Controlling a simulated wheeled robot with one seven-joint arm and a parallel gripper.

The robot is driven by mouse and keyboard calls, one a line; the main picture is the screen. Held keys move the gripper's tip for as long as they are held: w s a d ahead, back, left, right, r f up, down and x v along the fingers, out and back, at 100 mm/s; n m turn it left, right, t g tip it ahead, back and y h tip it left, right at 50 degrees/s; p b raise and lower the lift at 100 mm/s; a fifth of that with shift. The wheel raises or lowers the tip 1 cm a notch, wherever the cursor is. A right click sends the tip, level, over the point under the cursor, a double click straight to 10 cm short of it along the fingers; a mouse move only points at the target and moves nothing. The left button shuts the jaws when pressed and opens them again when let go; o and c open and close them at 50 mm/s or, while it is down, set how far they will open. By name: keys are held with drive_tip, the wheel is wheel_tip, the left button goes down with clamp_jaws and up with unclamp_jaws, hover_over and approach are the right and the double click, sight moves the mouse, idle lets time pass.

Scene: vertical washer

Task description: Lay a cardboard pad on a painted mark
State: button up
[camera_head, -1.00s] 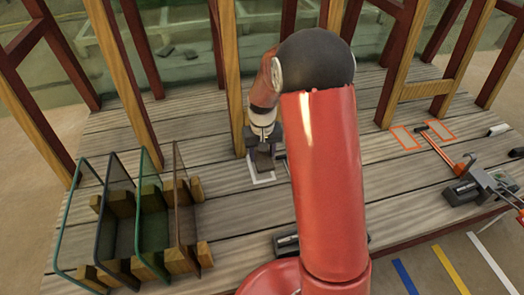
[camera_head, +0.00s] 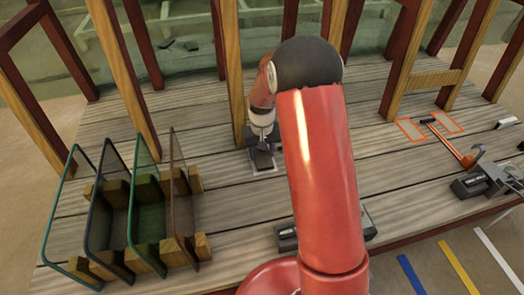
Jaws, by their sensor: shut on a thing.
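My gripper (camera_head: 262,140) is shut on a small dark pad (camera_head: 264,160) at the foot of a wooden post, near the middle of the deck. A white painted outline (camera_head: 266,174) shows on the planks around the pad's near edge. The pad appears over the outline, low to the planks; I cannot tell whether it touches them. My gripper hides the pad's far part, and my red arm covers the deck to its right.
A rack of framed panels (camera_head: 145,205) with wooden blocks stands at the left. Two orange outlines (camera_head: 411,129) and an orange-handled tool (camera_head: 450,145) lie at the right, near a grey device (camera_head: 470,185). Upright posts line the back. Planks left of my gripper are clear.

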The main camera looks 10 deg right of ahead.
drive_tip(key=o, duration=1)
wheel_tip(320, 180, up, 8)
drive_tip(key=shift+f+p, duration=0.15)
drive_tip(key=shift+p, duration=0.45)
